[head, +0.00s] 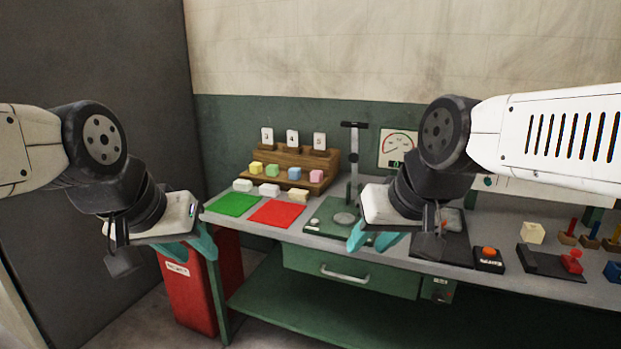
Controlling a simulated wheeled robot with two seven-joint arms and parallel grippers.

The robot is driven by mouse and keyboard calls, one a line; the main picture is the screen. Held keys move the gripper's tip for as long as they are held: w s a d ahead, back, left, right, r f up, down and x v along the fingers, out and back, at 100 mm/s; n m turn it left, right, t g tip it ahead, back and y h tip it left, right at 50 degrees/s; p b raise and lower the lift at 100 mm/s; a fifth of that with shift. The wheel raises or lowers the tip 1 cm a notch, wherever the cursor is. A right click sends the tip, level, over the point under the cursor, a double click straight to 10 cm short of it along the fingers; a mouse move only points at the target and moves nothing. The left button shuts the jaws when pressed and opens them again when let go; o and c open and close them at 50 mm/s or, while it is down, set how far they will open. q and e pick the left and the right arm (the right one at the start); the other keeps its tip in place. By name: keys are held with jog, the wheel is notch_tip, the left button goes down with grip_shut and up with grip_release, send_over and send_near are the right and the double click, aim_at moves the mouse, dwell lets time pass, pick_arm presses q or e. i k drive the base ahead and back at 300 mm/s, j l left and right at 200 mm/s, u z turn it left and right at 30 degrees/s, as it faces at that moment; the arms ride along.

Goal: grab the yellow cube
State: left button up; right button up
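The yellow cube (257,168) sits at the left end of a row of small coloured cubes on the wooden rack (288,158), at the back left of the bench. My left gripper (188,249) hangs in front of the bench's left end, above the red bin, with its teal fingers apart and nothing between them. It is to the left of the yellow cube and clear of it. My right gripper (372,240) is over the bench's front edge near the press, right of the cube, fingers apart and empty.
Green (234,204) and red (277,213) mats lie before the rack, with pale blocks (269,189) behind them. Green (275,172), blue and pink cubes neighbour the yellow one. A press (354,160) stands right of the rack. A red bin (188,298) stands below my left gripper.

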aim_at(255, 168)
jog(key=i+j, duration=0.3)
jog(key=i+j+z, duration=0.1)
jog(key=i+j, duration=0.55)
jog(key=j, duration=0.2)
jog(key=i+j+z, duration=0.1)
jog(key=i+j, duration=0.2)
jog(key=j, duration=0.15)
jog(key=i+j, duration=0.3)
jog(key=i+j+z, duration=0.1)
jog(key=i+j, duration=0.2)
jog(key=j, duration=0.25)
jog(key=i+j, duration=0.3)
jog(key=j, duration=0.15)
jog(key=i+j+z, duration=0.1)
jog(key=i+j, duration=0.15)
jog(key=j, duration=0.2)
